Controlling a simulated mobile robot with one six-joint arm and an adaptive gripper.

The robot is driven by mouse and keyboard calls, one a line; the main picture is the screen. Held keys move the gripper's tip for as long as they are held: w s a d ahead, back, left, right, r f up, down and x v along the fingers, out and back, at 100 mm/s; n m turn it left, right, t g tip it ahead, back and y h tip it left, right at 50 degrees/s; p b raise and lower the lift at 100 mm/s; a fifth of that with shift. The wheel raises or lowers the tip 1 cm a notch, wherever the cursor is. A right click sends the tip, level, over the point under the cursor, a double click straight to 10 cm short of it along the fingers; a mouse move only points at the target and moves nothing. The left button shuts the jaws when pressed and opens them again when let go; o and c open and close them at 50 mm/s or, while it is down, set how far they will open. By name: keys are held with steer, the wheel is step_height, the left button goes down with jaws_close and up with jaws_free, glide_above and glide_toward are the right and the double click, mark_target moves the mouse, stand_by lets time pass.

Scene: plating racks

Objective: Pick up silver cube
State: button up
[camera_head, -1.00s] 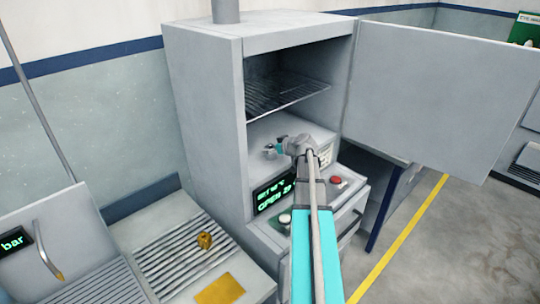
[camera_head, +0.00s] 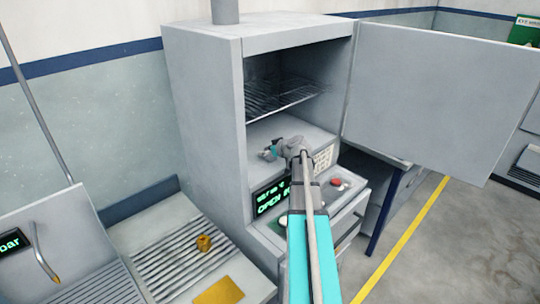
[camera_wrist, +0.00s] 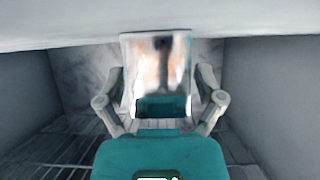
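The silver cube (camera_wrist: 158,75) shows in the wrist view as a mirror-like block directly in front of my teal palm. It stands between the two grey fingers of my gripper (camera_wrist: 160,73), one finger close along each side. Whether both fingers touch it is not clear. In the head view my gripper (camera_head: 268,153) is inside the open grey oven (camera_head: 202,110), low in the chamber and below the wire rack (camera_head: 285,96). The cube cannot be made out in the head view.
The oven door (camera_head: 435,95) stands open to the right. A control panel with a green display (camera_head: 271,196) is below the chamber. At lower left, a slatted bench (camera_head: 165,250) bears a small gold object (camera_head: 204,243) and a gold plate (camera_head: 219,291).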

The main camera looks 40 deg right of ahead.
jaws_close()
steer(key=shift+r, duration=0.15)
step_height(320, 180, up, 2)
steer(key=shift+r+p, duration=0.1)
steer(key=shift+p, duration=1.1)
steer(key=s+a+r+p, duration=0.3)
steer(key=s+r+p, duration=0.7)
steer(key=s, duration=0.3)
steer(key=shift+s+a+r+p, duration=0.25)
steer(key=shift+a+p, duration=0.1)
steer(key=shift+a, duration=0.05)
